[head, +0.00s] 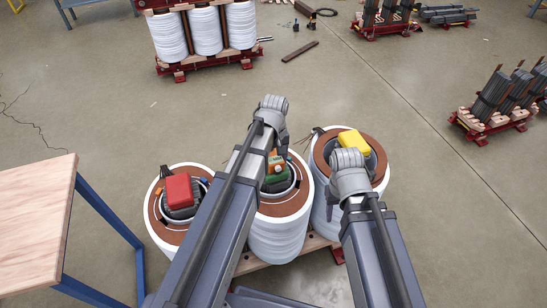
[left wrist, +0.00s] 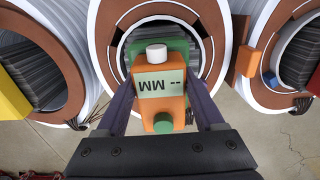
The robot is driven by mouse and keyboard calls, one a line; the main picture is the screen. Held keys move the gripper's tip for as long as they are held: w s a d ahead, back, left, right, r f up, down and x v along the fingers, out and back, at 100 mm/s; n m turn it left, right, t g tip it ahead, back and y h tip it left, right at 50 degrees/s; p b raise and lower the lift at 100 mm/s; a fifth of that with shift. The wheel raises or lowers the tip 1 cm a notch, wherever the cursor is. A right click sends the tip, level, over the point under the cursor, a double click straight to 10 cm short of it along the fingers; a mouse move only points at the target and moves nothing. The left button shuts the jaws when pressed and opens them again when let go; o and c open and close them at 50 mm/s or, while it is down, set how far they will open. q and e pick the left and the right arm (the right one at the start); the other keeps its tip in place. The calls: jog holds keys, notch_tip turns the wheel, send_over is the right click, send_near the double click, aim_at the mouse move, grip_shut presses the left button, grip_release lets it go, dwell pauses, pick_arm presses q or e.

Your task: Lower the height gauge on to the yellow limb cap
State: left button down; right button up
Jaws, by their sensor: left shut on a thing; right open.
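The orange height gauge (head: 275,163) is between my left gripper's fingers, above the middle coil. In the left wrist view the gauge (left wrist: 158,88) shows a display reading dashes and "MM", upside down, with a white knob. My left gripper (left wrist: 160,118) is shut on it. The green limb cap (head: 279,181) is beneath the gauge; part of it shows behind the gauge in the left wrist view (left wrist: 178,48). The yellow limb cap (head: 354,142) is on the right coil, and its edge shows in the left wrist view (left wrist: 10,98). My right gripper (head: 348,190) is over that coil's near side, its fingertips mostly hidden.
A red cap (head: 178,190) is on the left coil (head: 160,225). An orange block (left wrist: 247,61) lies on a coil's brown ring. A wooden-topped table (head: 35,215) stands at left.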

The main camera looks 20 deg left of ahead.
aim_at(274, 158)
pick_arm(q)
jog(key=shift+r, duration=0.1)
jog(key=shift+r+p, duration=2.45)
jog(key=shift+p, duration=0.1)
jog(key=shift+r, duration=0.1)
notch_tip(274, 158, up, 3)
jog(key=p, duration=0.3)
